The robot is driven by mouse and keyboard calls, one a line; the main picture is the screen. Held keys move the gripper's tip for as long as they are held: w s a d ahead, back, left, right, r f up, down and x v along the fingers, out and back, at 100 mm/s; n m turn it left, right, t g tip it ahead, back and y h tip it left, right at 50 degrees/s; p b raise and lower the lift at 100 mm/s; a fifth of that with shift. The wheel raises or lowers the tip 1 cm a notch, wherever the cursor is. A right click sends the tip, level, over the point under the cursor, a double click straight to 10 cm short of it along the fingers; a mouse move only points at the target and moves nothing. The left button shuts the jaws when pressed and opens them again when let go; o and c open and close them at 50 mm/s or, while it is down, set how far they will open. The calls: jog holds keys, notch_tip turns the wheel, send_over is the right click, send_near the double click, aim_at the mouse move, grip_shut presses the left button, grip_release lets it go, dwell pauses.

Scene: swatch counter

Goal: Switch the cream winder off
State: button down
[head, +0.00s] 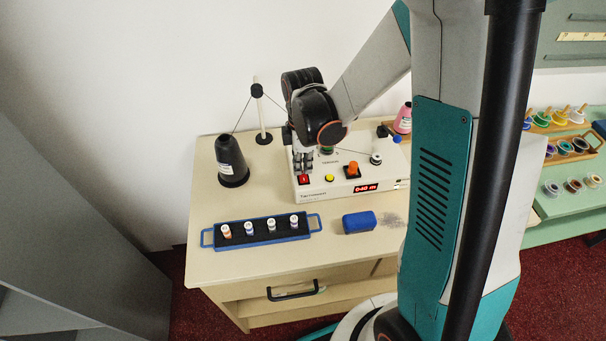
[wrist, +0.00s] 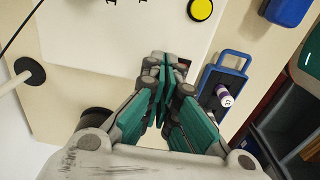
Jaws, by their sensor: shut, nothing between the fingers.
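The cream winder (head: 325,193) stands on the counter. Its front shows a red switch (head: 304,180) at the left, a yellow button (head: 329,178), an orange knob (head: 352,169) and a lit red display (head: 366,188). My gripper (head: 303,168) is shut and empty, pointing down just above or at the red switch; I cannot tell whether it touches. In the wrist view the winder's pale top (wrist: 85,30) and yellow button (wrist: 200,9) show beside my closed fingertips (wrist: 165,65). The red switch is hidden there behind the fingers.
A black cone (head: 231,160) and a thread stand (head: 262,115) are left of the winder. A blue-handled tray (head: 262,238) with several small spools and a blue block (head: 358,222) lie in front. Bare counter (head: 220,270) shows at the front left.

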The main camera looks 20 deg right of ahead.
aim_at(303, 173)
jog(key=shift+r+p, duration=2.1)
jog(key=shift+r, duration=1.25)
jog(key=s+r+m+t+b, duration=0.7)
jog(key=s+r+m, duration=0.3)
jog(key=s+m, duration=0.4)
jog(key=shift+s+m, duration=0.2)
jog(key=shift+m, duration=0.7)
